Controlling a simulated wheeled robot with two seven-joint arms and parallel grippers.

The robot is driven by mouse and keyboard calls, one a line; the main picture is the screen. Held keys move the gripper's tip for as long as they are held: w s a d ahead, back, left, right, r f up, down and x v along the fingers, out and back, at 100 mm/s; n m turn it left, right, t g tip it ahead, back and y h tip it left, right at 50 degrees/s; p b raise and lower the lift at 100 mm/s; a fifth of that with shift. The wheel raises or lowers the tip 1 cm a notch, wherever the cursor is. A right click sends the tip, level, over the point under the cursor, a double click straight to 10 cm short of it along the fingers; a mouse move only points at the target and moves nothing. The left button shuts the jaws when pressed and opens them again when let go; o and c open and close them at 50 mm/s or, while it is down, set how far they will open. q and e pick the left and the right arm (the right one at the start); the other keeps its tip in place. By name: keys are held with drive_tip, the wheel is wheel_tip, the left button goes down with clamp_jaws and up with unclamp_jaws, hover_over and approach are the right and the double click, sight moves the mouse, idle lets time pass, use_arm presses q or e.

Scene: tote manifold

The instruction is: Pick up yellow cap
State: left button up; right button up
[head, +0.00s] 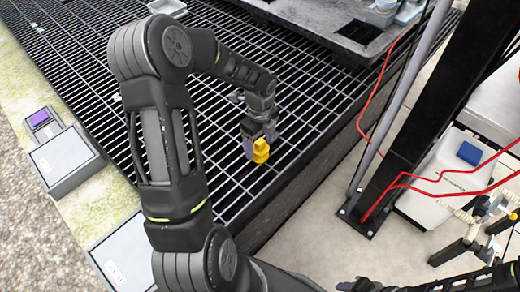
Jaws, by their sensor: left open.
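The yellow cap (261,151) is a small, bright, stepped piece at the black grating, in the middle of the head view. My left gripper (259,138) reaches down to it from above, with its fingertips right beside the cap. The left gripper is open. The fingers partly cover the cap's upper left side, and I cannot tell whether they touch it. My right gripper cannot be made out in this view.
The black grating (85,60) ends in a dark side edge right of the cap. A grey tray (335,30) lies at the back. A black post (410,130) with red cables stands right. A white box (440,185) with a blue block (469,153) is beyond.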

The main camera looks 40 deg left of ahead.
use_arm(q)
drive_tip(key=shift+c, duration=0.4)
drive_tip(key=c, duration=1.5)
